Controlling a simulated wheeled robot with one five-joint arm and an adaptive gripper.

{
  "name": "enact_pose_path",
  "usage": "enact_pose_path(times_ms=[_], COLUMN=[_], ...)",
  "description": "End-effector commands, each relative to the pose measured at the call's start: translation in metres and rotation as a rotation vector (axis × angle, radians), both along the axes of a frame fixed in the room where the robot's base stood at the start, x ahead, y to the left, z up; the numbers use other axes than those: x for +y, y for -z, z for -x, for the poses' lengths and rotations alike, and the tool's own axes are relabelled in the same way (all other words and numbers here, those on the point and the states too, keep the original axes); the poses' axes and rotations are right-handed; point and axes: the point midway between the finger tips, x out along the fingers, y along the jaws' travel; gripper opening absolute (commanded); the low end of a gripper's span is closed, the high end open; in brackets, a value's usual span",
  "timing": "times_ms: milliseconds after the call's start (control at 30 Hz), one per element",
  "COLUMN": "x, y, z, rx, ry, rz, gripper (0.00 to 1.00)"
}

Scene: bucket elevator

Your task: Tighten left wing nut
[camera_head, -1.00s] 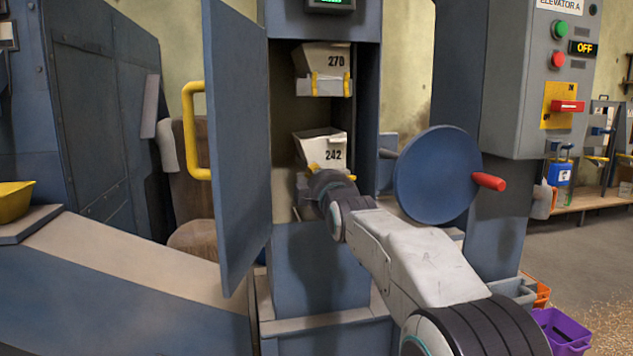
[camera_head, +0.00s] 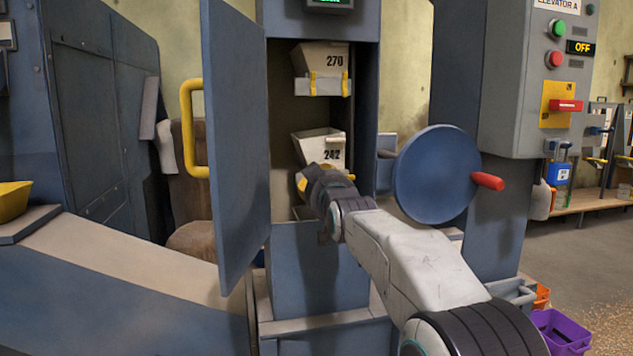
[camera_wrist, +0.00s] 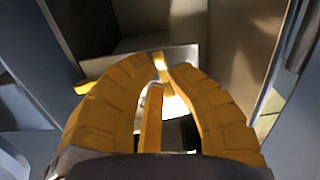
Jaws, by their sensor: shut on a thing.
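A pale bucket marked 242 (camera_head: 318,148) sits in the open elevator shaft. My gripper (camera_head: 302,183) is at the lower left of its front and hides that corner. In the wrist view my two yellow fingers (camera_wrist: 159,64) curve together, and their tips close on a small yellow piece, which I take for the left wing nut (camera_wrist: 158,58). It is mostly hidden by the tips, and its turn angle cannot be told. A narrow yellow upright strip (camera_wrist: 151,118) shows between the fingers. A yellow piece at the bucket's right (camera_head: 350,177) shows beside my wrist.
The blue door (camera_head: 237,150) with a yellow handle (camera_head: 190,130) stands open left of the shaft. A bucket marked 270 (camera_head: 318,60) hangs above. A blue disc (camera_head: 437,175) with a red handle (camera_head: 487,181) is close right of my arm. The control box (camera_head: 540,80) reads OFF.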

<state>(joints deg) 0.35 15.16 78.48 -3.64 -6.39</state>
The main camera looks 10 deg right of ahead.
Motion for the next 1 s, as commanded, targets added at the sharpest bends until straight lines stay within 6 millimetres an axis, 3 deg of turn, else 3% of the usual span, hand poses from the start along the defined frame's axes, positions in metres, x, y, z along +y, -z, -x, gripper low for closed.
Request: enact_pose_path(times_ms=[300, 833, 867, 1000], x=[0.0012, 0.0015, 0.0015, 0.0013], y=[0.0005, 0.0006, 0.0006, 0.0007], z=[-0.0002, -0.0002, -0.0002, -0.0002], rx=[-0.001, -0.002, -0.002, -0.001], ry=[-0.002, -0.002, -0.002, -0.002], rz=[-0.107, -0.128, -0.128, -0.128], gripper=[0.0, 0.0, 0.17, 0.29])
